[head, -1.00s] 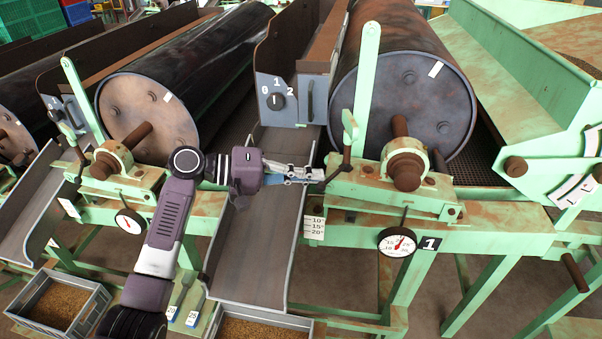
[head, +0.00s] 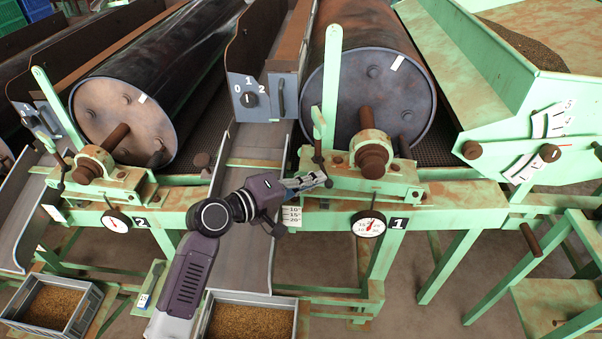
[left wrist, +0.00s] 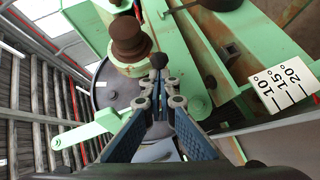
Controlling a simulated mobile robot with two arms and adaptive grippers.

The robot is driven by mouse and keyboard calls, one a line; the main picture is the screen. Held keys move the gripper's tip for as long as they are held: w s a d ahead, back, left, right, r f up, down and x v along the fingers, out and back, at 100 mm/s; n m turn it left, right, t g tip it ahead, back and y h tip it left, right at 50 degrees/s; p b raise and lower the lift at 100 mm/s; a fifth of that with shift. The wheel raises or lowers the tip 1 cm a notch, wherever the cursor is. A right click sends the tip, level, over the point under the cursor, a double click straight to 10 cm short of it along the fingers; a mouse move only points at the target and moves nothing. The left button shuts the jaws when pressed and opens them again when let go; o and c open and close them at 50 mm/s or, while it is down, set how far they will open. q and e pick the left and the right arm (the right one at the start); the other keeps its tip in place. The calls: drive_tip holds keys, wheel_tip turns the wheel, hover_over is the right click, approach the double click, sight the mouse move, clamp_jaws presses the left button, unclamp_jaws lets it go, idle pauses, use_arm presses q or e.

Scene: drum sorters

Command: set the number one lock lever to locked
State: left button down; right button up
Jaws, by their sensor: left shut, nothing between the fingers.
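The number one machine carries a black plate with a white 1 (head: 399,224). A small dark lever with a black knob (head: 327,183), which I take for the lock lever, hangs at the left end of its green bearing block. In the left wrist view a black ball knob (left wrist: 159,61) shows just beyond the fingertips. My left gripper (head: 318,180) is shut and empty, its tips right at this knob; I cannot tell whether they touch. It also shows in the left wrist view (left wrist: 160,95). The locked position is not readable. My right gripper is not in view.
A tall pale green arm (head: 331,80) rises beside the number one drum (head: 370,90). An angle scale (head: 292,216) and a round dial (head: 369,224) sit below the block. A grey chute (head: 248,230) and grain crates (head: 250,322) are at lower left.

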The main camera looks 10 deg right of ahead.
use_arm(q)
drive_tip(key=shift+s+d, duration=0.25)
drive_tip(key=shift+d, duration=0.35)
drive_tip(key=shift+s+d, duration=0.25)
drive_tip(key=shift+d, duration=0.35)
drive_tip(key=shift+r+p, duration=0.1)
drive_tip(key=shift+p, duration=0.2)
